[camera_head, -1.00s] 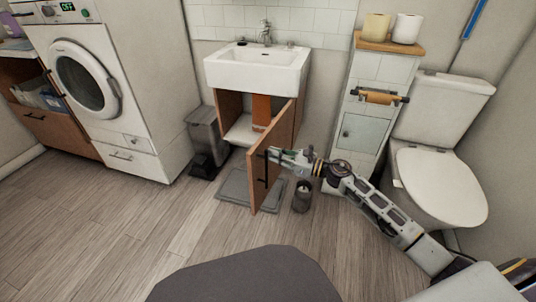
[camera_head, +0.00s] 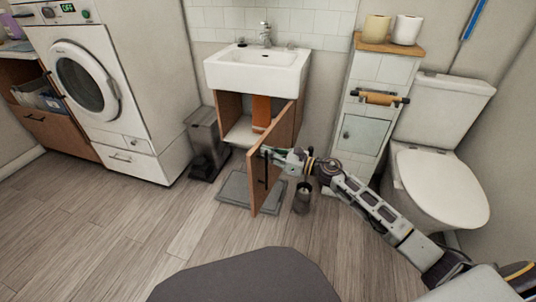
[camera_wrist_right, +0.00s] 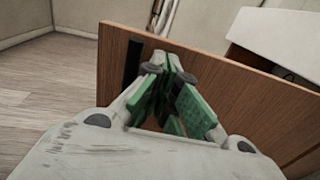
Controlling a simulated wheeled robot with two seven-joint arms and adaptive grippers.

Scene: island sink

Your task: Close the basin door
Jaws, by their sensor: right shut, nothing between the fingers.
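The basin door (camera_head: 272,165) is a brown wooden door under the white basin (camera_head: 258,70). It stands wide open, swung out toward me on the right side of the cabinet. Its dark handle (camera_head: 266,168) is on the door's left part. I cannot tell whether the fingertips touch the door. My left gripper is not in view.
A grey bin (camera_head: 206,140) stands left of the cabinet, and a grey mat (camera_head: 235,188) lies below it. A small dark cup-like container (camera_head: 302,198) stands right of the door. A toilet (camera_head: 437,180) is at the right. A washing machine (camera_head: 85,80) is at the left.

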